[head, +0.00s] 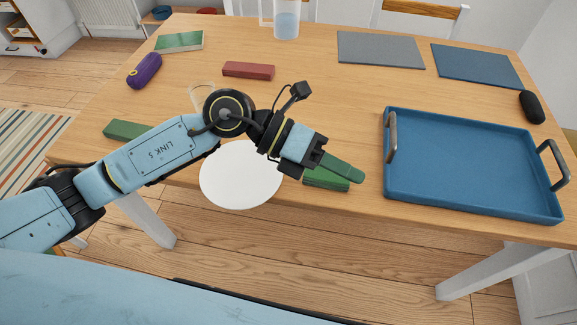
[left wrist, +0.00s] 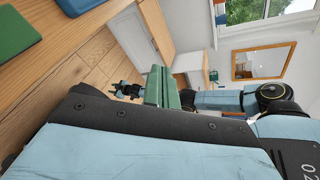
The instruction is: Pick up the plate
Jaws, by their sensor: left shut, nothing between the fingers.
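The white plate (head: 240,178) is a flat round disc at the table's near edge, in the head view. Its near part reaches past the edge, and my left arm crosses over its upper right rim. My left gripper (head: 357,176) is to the right of the plate, apart from it, with its green fingers shut and empty. The shut fingers also show in the left wrist view (left wrist: 158,88). In that view, what looks like my right arm shows small behind them, with a dark gripper (left wrist: 124,91) whose jaws I cannot make out. The plate is not seen there.
A green block (head: 325,181) lies beneath my left gripper. A blue tray (head: 470,165) with two handles stands to the right. A red block (head: 248,70), a clear glass (head: 202,94) and another green block (head: 124,130) lie beyond my arm. The table's middle is fairly clear.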

